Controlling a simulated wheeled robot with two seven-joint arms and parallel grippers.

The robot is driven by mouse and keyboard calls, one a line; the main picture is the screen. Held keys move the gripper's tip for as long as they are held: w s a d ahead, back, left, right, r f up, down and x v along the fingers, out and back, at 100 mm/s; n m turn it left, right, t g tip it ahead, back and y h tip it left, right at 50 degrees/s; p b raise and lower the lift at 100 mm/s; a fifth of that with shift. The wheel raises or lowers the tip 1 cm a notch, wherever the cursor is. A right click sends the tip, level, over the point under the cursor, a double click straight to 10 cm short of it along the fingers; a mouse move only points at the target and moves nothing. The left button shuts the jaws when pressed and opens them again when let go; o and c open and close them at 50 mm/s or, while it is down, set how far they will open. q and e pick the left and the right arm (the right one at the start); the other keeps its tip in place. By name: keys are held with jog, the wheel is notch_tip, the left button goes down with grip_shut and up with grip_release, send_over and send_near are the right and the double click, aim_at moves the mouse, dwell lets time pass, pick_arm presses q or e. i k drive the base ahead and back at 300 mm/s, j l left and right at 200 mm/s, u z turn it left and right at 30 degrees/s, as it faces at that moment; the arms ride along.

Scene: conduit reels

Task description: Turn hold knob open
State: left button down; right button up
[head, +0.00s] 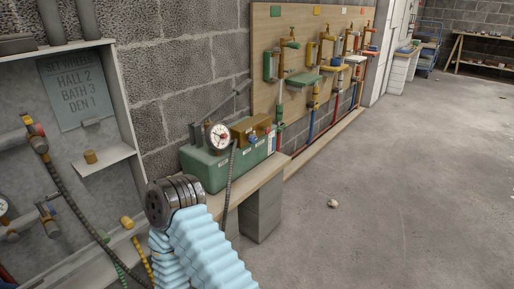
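A green pump box (208,174) sits on a wooden bench against the block wall. A black hose (229,178) hangs from near the gauge. My arm, in a pale blue sleeve with a dark round joint, rises in front of the bench. Neither gripper shows.
A wooden board (264,40) on the wall carries several taps and coloured pipes. At left is an open grey cabinet with a sign (75,92), a small shelf (104,160) and hoses. A small pale object (333,203) lies on the otherwise clear floor (400,200) at right.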

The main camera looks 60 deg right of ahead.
aim_at(252, 139)
jog(key=l+z, duration=0.1)
jog(key=z, duration=1.65)
jog(key=l, duration=0.25)
jog(key=i+l+z, duration=0.15)
